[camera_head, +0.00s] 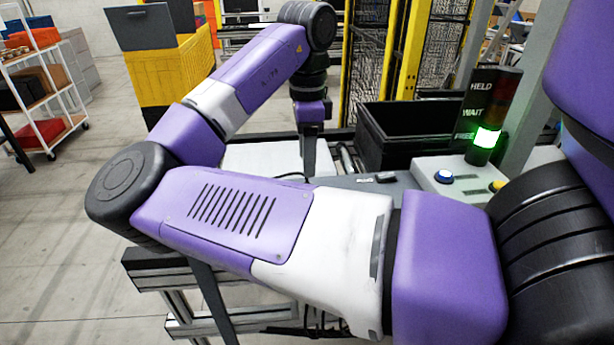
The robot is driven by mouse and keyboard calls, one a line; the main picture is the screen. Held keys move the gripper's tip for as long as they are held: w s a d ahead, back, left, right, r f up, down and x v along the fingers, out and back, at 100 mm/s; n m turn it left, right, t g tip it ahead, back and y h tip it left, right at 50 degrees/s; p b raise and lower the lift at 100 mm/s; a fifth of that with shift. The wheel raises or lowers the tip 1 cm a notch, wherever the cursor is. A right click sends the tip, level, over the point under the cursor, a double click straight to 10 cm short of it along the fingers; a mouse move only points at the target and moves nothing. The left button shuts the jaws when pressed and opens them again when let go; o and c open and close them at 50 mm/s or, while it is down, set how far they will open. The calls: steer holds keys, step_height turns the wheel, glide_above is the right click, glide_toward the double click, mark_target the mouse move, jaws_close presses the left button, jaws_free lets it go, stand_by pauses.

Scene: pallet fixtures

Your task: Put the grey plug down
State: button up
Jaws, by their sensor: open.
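My purple arm reaches across the view, and my gripper (308,158) points down over the work surface at the back centre. One dark finger shows, seen edge-on, in front of a white block or plate (262,158). The jaws are open. I cannot make out the grey plug with certainty; my arm hides much of the work surface. A small dark piece (386,177) lies on a grey surface to the right of my gripper.
A black open bin (405,135) stands right of my gripper. A control box (462,180) with a blue button stands beside it, below a signal tower lit green (486,138) at FREE. A yellow crate (165,80) and a white shelf rack (45,85) stand at the left.

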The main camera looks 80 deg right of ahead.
step_height(320, 180, up, 4)
steer(key=shift+f, duration=0.15)
stand_by(0.6)
